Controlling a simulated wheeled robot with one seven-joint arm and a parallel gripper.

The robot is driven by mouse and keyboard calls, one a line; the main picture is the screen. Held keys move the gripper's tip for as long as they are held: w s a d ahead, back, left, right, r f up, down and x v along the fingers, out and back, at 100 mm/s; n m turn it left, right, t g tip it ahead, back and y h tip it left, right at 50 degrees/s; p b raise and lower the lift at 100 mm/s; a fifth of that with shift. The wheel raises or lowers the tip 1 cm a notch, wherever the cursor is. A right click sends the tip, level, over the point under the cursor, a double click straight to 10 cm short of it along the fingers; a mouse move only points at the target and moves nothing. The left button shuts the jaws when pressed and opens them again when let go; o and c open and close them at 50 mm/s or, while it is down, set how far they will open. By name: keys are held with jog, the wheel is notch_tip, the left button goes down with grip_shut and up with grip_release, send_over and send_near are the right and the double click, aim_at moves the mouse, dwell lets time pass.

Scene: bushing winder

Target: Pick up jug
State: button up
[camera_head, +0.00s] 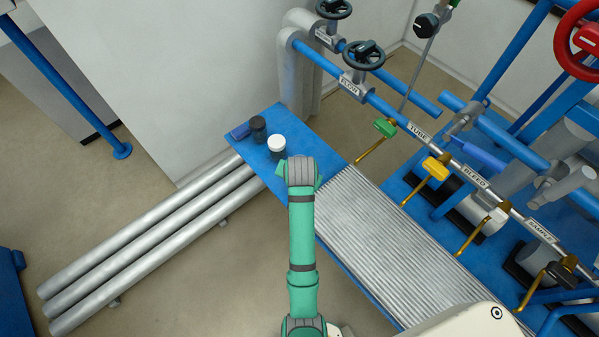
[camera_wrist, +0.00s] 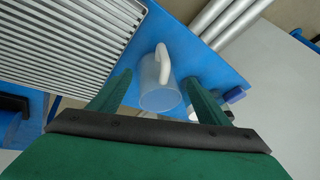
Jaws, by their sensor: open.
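The jug (camera_wrist: 160,97) is a translucent, pale vessel with a white curved handle (camera_wrist: 163,65). In the wrist view it stands on the blue tabletop (camera_wrist: 205,68), between the two green fingers of my gripper (camera_wrist: 158,80). The fingers are spread apart, one on each side of the jug, with a gap visible on the left; I cannot tell whether the right one touches it. In the head view my arm covers the spot, and I cannot make out the jug there. My gripper is mostly hidden under the wrist in that view.
A white-topped container (camera_head: 277,144), a dark container (camera_head: 258,127) and a blue-purple item (camera_head: 239,131) stand close by on the table. A ribbed metal grating (camera_head: 390,235) adjoins it. Labelled pipes with valve handles (camera_head: 435,168) run along the right. Three silver pipes (camera_head: 150,240) lie left.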

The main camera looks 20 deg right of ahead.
jog(key=shift+x, duration=1.75)
grip_shut()
